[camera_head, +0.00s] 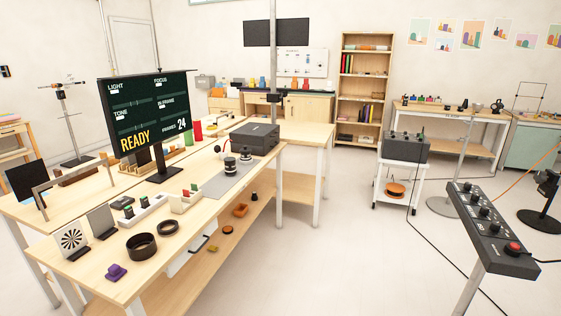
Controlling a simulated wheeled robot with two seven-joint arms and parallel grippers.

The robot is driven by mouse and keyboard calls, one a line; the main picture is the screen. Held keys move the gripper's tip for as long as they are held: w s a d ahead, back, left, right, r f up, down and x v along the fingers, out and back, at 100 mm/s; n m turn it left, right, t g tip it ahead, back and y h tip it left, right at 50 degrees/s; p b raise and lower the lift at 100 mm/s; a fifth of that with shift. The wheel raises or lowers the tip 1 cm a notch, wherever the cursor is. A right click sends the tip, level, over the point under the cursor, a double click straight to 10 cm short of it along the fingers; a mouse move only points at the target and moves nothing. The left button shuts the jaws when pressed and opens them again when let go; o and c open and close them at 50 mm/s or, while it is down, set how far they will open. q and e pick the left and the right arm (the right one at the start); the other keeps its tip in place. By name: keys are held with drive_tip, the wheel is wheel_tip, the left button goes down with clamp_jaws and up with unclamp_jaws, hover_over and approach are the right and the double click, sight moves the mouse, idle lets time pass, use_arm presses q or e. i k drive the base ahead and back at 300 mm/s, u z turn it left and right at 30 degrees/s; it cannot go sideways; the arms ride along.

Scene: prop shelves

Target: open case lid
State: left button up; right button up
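A dark grey box (252,140), which looks like a case, sits on the far part of the long wooden table. Its top looks closed and flat. A second dark box (404,147) stands on a white cart at the right, with small knobs or items on its top. I cannot tell for certain which of them is the case. Neither of my grippers shows in this view.
The long wooden table (90,262) holds a monitor (148,112), black rings (142,246) and small props. A control panel on a post (490,230) stands at right front. Cables cross the floor. The floor (340,255) between table and panel is mostly free.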

sight(257, 134)
drive_tip(key=z, duration=0.7)
drive_tip(key=i, duration=4.2)
drive_tip(key=u, duration=0.5)
